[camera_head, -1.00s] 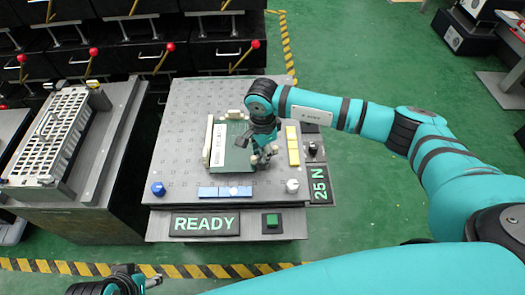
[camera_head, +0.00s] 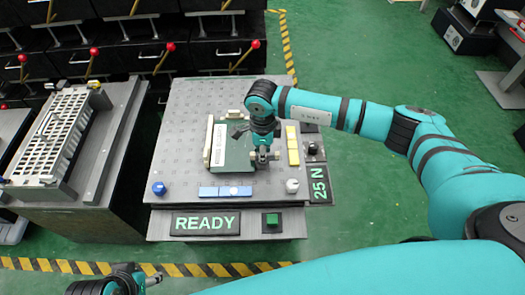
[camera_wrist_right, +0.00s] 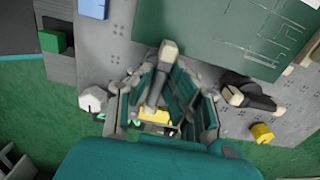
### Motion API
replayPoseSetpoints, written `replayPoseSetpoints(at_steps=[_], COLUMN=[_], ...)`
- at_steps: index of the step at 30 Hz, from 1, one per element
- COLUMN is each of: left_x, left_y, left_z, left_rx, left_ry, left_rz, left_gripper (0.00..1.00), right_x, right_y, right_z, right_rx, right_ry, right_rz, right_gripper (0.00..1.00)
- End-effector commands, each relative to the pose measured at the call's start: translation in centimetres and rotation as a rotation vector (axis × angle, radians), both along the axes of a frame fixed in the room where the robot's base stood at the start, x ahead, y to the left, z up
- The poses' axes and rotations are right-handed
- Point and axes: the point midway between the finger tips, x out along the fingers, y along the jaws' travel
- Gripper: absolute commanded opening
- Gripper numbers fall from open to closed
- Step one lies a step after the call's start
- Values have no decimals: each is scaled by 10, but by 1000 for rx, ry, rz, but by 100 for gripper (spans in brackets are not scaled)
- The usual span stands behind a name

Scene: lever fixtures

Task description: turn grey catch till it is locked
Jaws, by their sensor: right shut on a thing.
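A green plate (camera_head: 230,150) lies on the grey perforated bench in the head view, with catches around its edge. The catch at my right gripper (camera_head: 263,158) is at the plate's lower right corner. In the right wrist view this grey catch (camera_wrist_right: 158,78), a dark lever with a pale tip, stands between the fingers of my right gripper (camera_wrist_right: 160,92), which is shut on it. The fingers hide its base. A second similar catch (camera_wrist_right: 248,98) lies to the right, beside the green plate (camera_wrist_right: 215,35). My left gripper (camera_head: 140,281) is at the bottom edge, partly cut off, its jaws unclear.
A blue strip (camera_head: 225,191), yellow blocks (camera_head: 292,146), a blue knob (camera_head: 158,188) and a white knob (camera_head: 292,186) surround the plate.

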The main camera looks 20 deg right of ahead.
Motion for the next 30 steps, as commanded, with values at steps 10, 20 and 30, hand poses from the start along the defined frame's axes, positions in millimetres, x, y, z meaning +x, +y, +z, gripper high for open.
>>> replayPoseSetpoints(at_steps=[10, 20, 30], left_x=[0, 0, 0], left_y=[0, 0, 0], left_z=[0, 0, 0], left_rx=[0, 0, 0], left_ry=[0, 0, 0], left_rz=[0, 0, 0], left_gripper=[40, 40, 40], right_x=[0, 0, 1], right_y=[0, 0, 0], right_z=[0, 0, 34], right_rx=[1, 1, 1], right_ry=[0, 0, -6], right_rz=[-3, -2, -1], right_gripper=[18, 37, 37])
